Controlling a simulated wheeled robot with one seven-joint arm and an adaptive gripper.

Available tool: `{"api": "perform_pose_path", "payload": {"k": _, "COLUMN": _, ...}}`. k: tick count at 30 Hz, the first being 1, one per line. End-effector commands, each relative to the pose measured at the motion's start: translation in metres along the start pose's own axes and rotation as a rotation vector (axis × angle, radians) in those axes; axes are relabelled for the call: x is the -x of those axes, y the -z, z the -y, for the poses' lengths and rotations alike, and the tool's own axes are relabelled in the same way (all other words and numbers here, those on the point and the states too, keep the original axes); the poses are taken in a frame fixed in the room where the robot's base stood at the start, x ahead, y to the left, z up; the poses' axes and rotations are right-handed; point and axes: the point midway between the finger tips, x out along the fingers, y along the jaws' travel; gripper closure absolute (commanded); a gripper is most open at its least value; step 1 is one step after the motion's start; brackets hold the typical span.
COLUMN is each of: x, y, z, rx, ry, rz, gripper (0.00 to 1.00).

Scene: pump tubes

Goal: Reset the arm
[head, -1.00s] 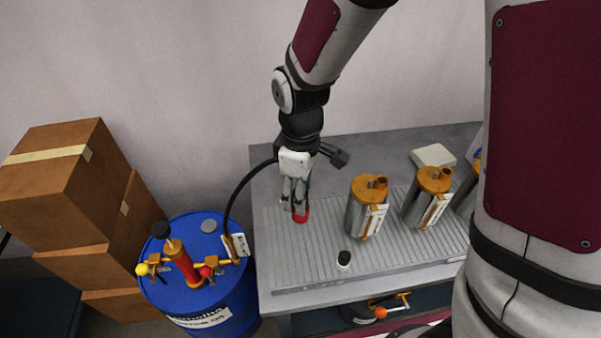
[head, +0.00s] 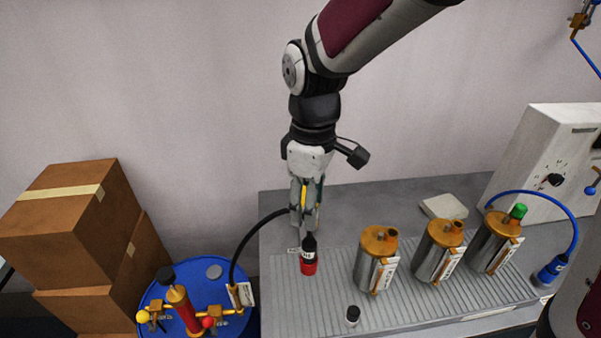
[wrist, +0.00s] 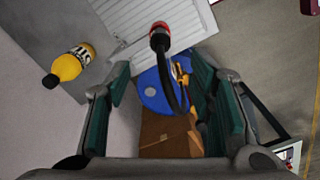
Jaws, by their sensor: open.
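My gripper (head: 305,222) is open and empty, pointing down just above a connector (head: 308,262) with a black top and red lower end. The connector stands upright at the left end of the grooved tray (head: 330,305). In the wrist view my gripper's fingers (wrist: 161,76) are spread wide, and the connector (wrist: 160,38) lies beyond them, apart from the pads. A black hose (head: 243,240) runs from the blue drum (head: 157,292) and passes behind my fingers. In the wrist view it joins the connector.
A small black cap (head: 353,314) is in front. A yellow bottle (wrist: 68,66) shows in the wrist view. Boxes (head: 75,210) are left; a white unit (head: 550,150) right.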

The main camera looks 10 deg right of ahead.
Motion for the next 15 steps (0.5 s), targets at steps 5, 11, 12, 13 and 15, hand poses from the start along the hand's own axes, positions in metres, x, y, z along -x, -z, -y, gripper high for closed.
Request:
{"api": "perform_pose_path", "payload": {"k": 5, "x": 0.006, "y": -0.005, "z": 0.0, "rx": -0.025, "ry": -0.011, "rz": -0.008, "gripper": 0.52}}
{"api": "perform_pose_path", "payload": {"k": 11, "x": 0.043, "y": -0.041, "z": 0.003, "rx": -0.217, "ry": -0.08, "rz": -0.071, "gripper": 0.52}}
{"api": "perform_pose_path", "payload": {"k": 12, "x": 0.052, "y": -0.051, "z": 0.005, "rx": -0.272, "ry": -0.098, "rz": -0.09, "gripper": 0.52}}
{"api": "perform_pose_path", "payload": {"k": 13, "x": 0.058, "y": -0.059, "z": 0.007, "rx": -0.316, "ry": -0.11, "rz": -0.105, "gripper": 0.52}}
{"api": "perform_pose_path", "payload": {"k": 15, "x": 0.071, "y": -0.076, "z": 0.013, "rx": -0.413, "ry": -0.138, "rz": -0.142, "gripper": 0.52}}
